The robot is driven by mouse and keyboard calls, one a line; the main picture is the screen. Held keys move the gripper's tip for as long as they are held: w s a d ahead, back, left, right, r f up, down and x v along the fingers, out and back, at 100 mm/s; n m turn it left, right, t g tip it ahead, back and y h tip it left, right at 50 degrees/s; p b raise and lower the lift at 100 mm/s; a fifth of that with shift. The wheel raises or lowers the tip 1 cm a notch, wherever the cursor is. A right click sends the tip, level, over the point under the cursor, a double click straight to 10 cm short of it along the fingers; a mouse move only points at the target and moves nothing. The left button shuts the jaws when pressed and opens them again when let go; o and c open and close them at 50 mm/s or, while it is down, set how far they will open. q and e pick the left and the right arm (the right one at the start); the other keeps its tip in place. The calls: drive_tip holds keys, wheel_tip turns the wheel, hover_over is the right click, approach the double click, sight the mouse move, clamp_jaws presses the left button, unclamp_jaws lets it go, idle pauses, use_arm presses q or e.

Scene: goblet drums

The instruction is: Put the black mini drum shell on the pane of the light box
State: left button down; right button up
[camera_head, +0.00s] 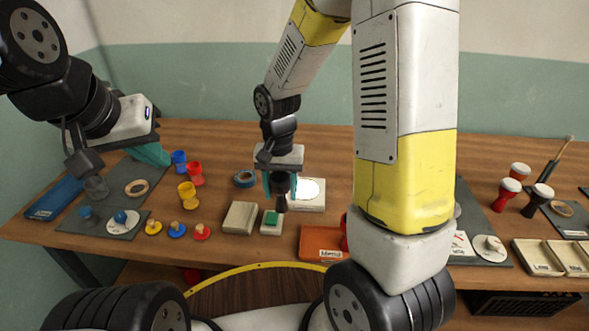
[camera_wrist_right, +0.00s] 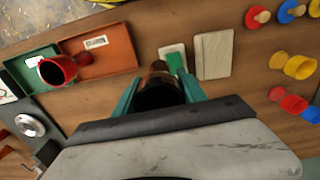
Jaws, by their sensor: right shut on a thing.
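The black mini drum shell (camera_head: 282,202) is between the teal fingers of my right gripper (camera_head: 280,184), which is shut on it. In the right wrist view the shell's dark open end (camera_wrist_right: 158,92) shows between the fingertips (camera_wrist_right: 160,95). The light box (camera_head: 312,207) with its bright white pane (camera_head: 310,189) stands just right of and behind the shell in the head view. I cannot tell how high the shell is above the table. My left gripper (camera_head: 150,154) is at the far left, above the grey mat; its finger gap is not clear.
A small block with a green top (camera_head: 270,219) and a beige block (camera_head: 240,217) are close in front. Blue, red and yellow shells (camera_head: 187,194) stand left. More drums (camera_head: 507,190) are at right.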

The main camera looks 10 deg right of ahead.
drive_tip(key=shift+w+d+f, duration=0.8)
drive_tip(key=shift+w+d, duration=0.7)
drive_tip(key=shift+w, duration=0.5)
drive_tip(key=shift+w+d+f, duration=0.85)
drive_tip(key=shift+w+d, duration=0.65)
drive_tip(key=shift+w, duration=0.5)
drive_tip(key=shift+w+d+f, duration=0.8)
drive_tip(key=shift+w+d, duration=0.7)
drive_tip(key=shift+w, duration=0.5)
drive_tip(key=shift+f, duration=0.1)
drive_tip(key=o, duration=1.4)
wheel_tip(320, 180, up, 12)
drive_tip(key=s+r+n+t, duration=0.1)
drive_tip(key=s+r+t, duration=0.1)
drive_tip(key=s+r, duration=0.8)
drive_tip(key=s+r+n+t, duration=0.1)
drive_tip(key=s, duration=0.3)
drive_tip(key=s+a+r+n+t+y, duration=0.1)
drive_tip(key=s+r, duration=0.1)
drive_tip(key=s, duration=0.3)
drive_tip(key=s+a+r+t+y, duration=0.1)
drive_tip(key=s+r+t, duration=0.1)
drive_tip(key=s, duration=0.3)
drive_tip(key=shift+s+a+n, duration=0.1)
drive_tip(key=shift+s+n, duration=0.05)
drive_tip(key=shift+n, duration=0.25)
